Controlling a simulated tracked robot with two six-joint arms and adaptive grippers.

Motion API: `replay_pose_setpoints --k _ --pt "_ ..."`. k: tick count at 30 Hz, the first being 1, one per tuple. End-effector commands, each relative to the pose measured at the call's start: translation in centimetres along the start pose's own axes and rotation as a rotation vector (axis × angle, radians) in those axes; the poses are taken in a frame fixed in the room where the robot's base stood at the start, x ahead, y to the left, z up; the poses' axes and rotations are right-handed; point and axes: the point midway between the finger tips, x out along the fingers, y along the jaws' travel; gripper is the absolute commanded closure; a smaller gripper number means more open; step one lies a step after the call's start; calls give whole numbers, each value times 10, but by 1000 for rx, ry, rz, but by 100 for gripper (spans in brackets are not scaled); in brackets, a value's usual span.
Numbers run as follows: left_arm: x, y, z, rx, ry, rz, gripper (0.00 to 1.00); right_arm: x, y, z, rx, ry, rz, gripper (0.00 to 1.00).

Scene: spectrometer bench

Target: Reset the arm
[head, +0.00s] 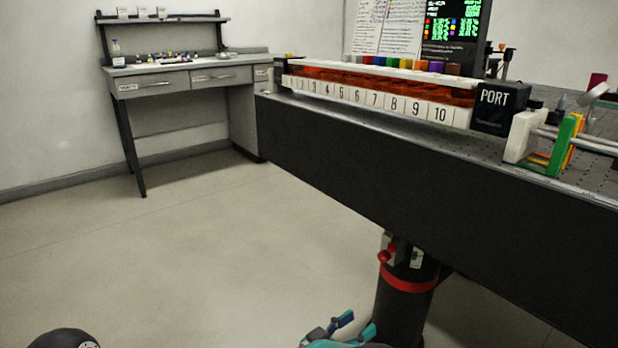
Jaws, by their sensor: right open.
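My right gripper (354,326) shows at the bottom edge, right of centre. Only its teal and grey fingers are in view, apart from each other and open, with nothing seen between them. It is low over the floor, in front of the bench leg and below the bench top. A dark rounded part of mine shows at the bottom left corner. My left gripper is not in view.
The spectrometer bench (400,165) fills the right, with a numbered rack (375,98), a PORT box (497,108) and a green-framed holder (565,145). Its black leg (405,305) stands near my right gripper. A grey desk (190,78) stands back left. The floor (190,250) between is clear.

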Motion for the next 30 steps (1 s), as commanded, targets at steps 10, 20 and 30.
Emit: replay_pose_setpoints --k 10,20,30 --pt "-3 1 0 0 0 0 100 55 32 18 -21 -54 111 41" --pt "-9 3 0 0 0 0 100 137 89 79 -135 -136 48 41" --pt "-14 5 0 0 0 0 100 52 106 245 -89 -736 -680 41"
